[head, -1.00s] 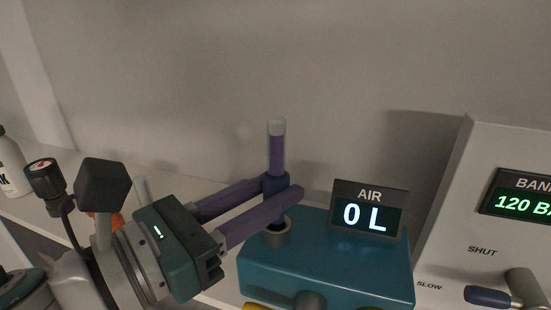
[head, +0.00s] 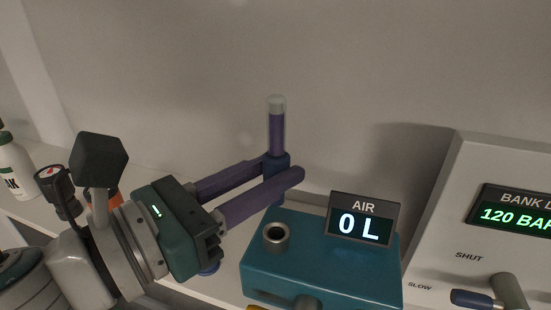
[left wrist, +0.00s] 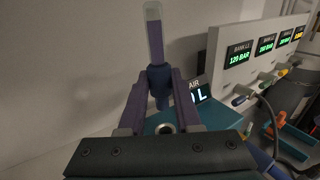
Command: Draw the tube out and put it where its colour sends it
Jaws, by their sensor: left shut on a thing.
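The tube (head: 277,128) is clear with a purple filling, a pale cap and a dark blue collar. My left gripper (head: 284,170) is shut on its collar and holds it upright, above and behind the teal block (head: 320,270). The block's round metal socket (head: 276,236) is open and empty. In the left wrist view the tube (left wrist: 154,40) stands between the purple fingers (left wrist: 158,85), with the socket (left wrist: 165,128) below. The tube's lower end is partly hidden by a finger. My right gripper is not in view.
A display reading AIR 0 L (head: 363,219) stands on the block. A grey bank panel (head: 480,170) with a lever (head: 490,297) is at right. A white bottle (head: 14,165) and an orange item (head: 113,198) are at left. The wall is close behind.

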